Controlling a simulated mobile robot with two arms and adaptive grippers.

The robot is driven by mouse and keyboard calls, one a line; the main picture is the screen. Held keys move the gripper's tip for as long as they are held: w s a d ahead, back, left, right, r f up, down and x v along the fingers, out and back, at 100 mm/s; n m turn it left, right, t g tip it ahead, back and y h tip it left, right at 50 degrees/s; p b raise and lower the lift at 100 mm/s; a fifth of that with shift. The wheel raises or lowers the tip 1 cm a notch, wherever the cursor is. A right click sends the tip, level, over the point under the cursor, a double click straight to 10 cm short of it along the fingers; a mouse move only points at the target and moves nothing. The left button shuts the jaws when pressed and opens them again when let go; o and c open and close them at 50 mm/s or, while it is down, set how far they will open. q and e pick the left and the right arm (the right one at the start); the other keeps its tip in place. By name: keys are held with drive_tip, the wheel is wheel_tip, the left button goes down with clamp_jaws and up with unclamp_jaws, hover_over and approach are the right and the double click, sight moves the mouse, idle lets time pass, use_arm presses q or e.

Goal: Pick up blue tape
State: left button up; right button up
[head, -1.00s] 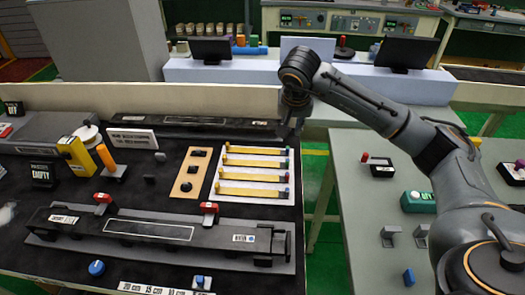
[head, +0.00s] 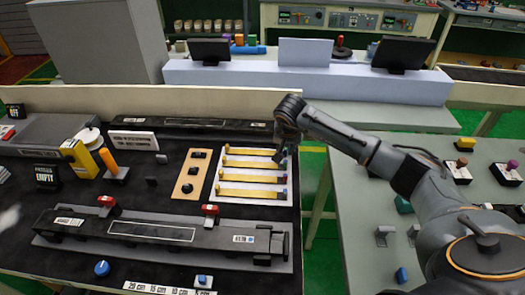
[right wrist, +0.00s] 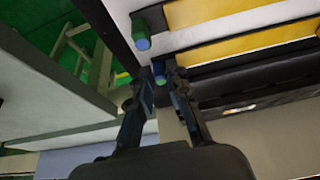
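A white rack (head: 226,196) on the black table holds several yellow strips with small coloured ends at their right side. My right gripper (head: 281,157) reaches down at the rack's upper right edge. In the right wrist view, my right gripper (right wrist: 162,72) has its two fingers apart. A small blue cylinder with a green end (right wrist: 158,71) shows between or just beyond the fingertips; I cannot tell if they touch it. A second blue, green-ended cylinder (right wrist: 140,32) sits beside a yellow strip. Which one is the blue tape is unclear.
A long dark fixture with red clamps (head: 150,232) lies in front of the rack. A wooden strip with black knobs (head: 191,174) stands left of it. A low cream wall (head: 180,97) runs behind. A grey table (head: 350,230) stands right, across a gap.

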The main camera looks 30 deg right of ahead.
clamp_jaws()
drive_tip(key=shift+r, duration=0.1)
